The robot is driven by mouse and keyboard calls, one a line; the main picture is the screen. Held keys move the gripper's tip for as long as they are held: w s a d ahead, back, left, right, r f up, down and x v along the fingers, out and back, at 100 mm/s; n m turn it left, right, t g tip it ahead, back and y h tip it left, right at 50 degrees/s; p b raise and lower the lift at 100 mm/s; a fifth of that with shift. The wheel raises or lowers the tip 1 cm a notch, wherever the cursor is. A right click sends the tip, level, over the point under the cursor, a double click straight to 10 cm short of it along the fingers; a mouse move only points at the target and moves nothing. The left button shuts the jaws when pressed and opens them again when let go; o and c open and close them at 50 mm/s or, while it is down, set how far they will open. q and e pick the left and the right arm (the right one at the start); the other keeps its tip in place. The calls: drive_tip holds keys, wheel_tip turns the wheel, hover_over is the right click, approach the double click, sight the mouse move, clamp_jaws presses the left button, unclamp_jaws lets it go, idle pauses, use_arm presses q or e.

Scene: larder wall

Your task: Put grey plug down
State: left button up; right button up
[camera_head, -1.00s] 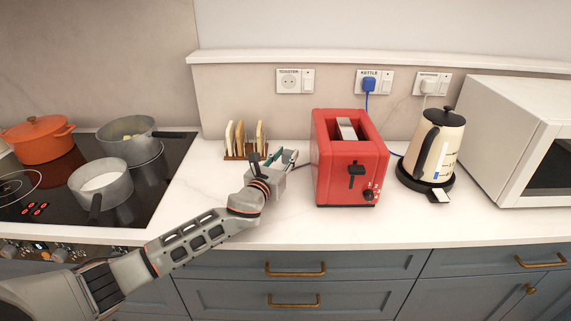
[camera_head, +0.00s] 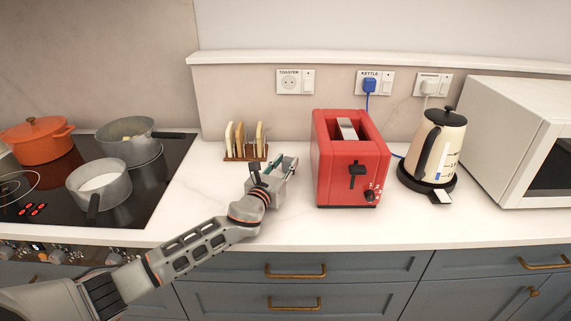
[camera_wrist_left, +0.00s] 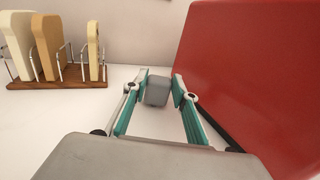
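The grey plug (camera_wrist_left: 157,91) shows in the left wrist view as a small rounded grey block between the fingertips of my left gripper (camera_wrist_left: 161,88). The fingers are close against its two sides. In the head view my left gripper (camera_head: 282,166) is low over the white counter, between the toast rack and the red toaster; the plug cannot be told apart there. How far the plug is from the counter cannot be told. My right gripper is in neither view.
The red toaster (camera_head: 350,160) stands just right of my left gripper. A toast rack (camera_head: 245,158) with bread slices is behind it, to the left. The kettle (camera_head: 436,145) and microwave (camera_head: 515,130) stand farther right. Pots on the hob (camera_head: 150,185) are at left. The front counter is clear.

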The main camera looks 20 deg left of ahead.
use_arm(q)
drive_tip(key=o, duration=0.4)
drive_tip(key=shift+s+f, duration=0.1)
drive_tip(key=shift+f, duration=0.5)
drive_tip(key=shift+g, duration=0.3)
drive_tip(key=shift+r, duration=0.2)
drive_tip(key=shift+r+p, duration=0.5)
drive_tip(key=s, duration=0.7)
drive_tip(key=s+a, duration=0.1)
drive_tip(key=s, duration=0.2)
drive_tip(key=shift+s+a+p, duration=0.1)
drive_tip(key=shift+s+p, duration=0.2)
drive_tip(key=shift+s+a+r, duration=0.1)
drive_tip(key=shift+s+r, duration=0.05)
drive_tip(key=shift+s, duration=0.4)
